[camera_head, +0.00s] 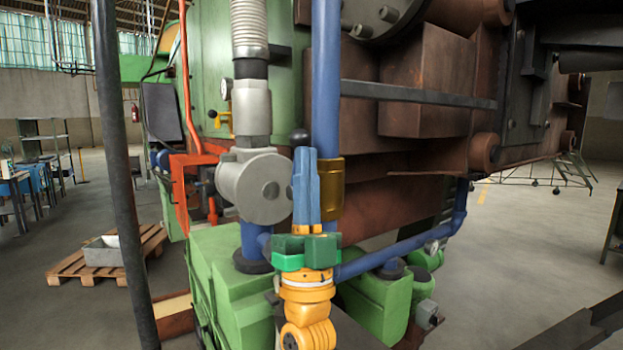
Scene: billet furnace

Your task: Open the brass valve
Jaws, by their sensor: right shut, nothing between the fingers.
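The brass valve (331,188) is a gold-brown body around the vertical blue pipe (326,80), near the middle of the view. My right gripper (305,153), with blue fingers and a green base on a yellow arm, points upward in front of it. Its fingers are shut together and empty, and they cover the left part of the valve. A dark round knob (299,137) shows just above the fingertips. The frame does not clearly show whether it belongs to the valve, or whether the fingers touch either one. My left gripper is out of view.
A grey pump-like housing (254,187) with a ribbed hose stands just left of the gripper. Green machine blocks (240,285) lie below. A dark pole (112,170) stands at left. A pallet (68,263) with a grey box lies on open floor.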

